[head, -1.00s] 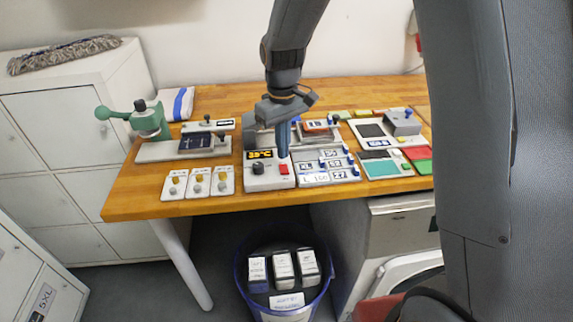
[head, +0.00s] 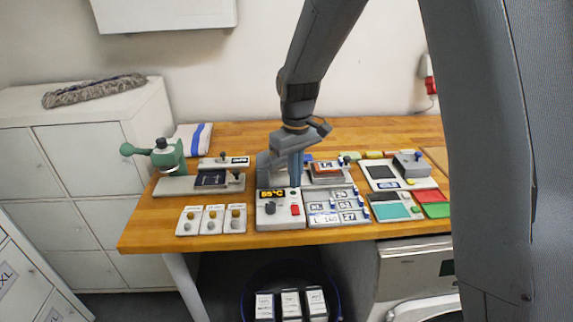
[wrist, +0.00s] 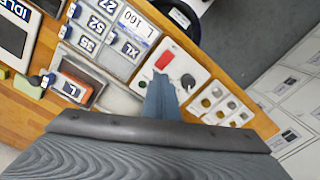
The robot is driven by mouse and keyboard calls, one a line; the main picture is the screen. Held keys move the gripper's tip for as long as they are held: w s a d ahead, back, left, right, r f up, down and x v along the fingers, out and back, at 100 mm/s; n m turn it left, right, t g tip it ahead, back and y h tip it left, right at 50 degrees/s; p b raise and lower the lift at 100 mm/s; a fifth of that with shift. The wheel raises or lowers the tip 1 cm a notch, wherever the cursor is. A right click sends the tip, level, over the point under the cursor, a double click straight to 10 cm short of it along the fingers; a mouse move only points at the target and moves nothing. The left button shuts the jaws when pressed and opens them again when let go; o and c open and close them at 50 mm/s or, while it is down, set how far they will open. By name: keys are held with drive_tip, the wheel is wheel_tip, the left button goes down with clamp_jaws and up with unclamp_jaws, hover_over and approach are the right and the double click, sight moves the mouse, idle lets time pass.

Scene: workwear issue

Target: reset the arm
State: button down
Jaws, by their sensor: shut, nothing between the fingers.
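My gripper (head: 295,182) is shut and empty, pointing down just behind the control box. Its blue-grey fingers also show in the wrist view (wrist: 162,98), with the box beyond their tips. The white control box (head: 281,214) has a lit orange display, a dark knob and a red switch. In the wrist view the box (wrist: 172,55) shows the red switch and dark knob near the fingertips. I cannot tell whether the fingertips touch it. My arm comes down from the top of the head view.
Left of the box are several knob plates (head: 211,220) and a green-handled press (head: 168,158). A blue bin (head: 247,304) with white boxes stands below the wooden table (head: 145,227).

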drive_tip(key=s+d+f+m+b, duration=0.2)
drive_tip(key=s+d, duration=0.3)
drive_tip(key=s, duration=0.3)
drive_tip(key=s+d+f+m+t+b, duration=0.1)
drive_tip(key=s+d+f+m+b, duration=0.2)
drive_tip(key=s+d, duration=0.3)
drive_tip(key=s+m+b, duration=0.1)
drive_tip(key=s, duration=0.2)
drive_tip(key=shift+d, duration=0.3)
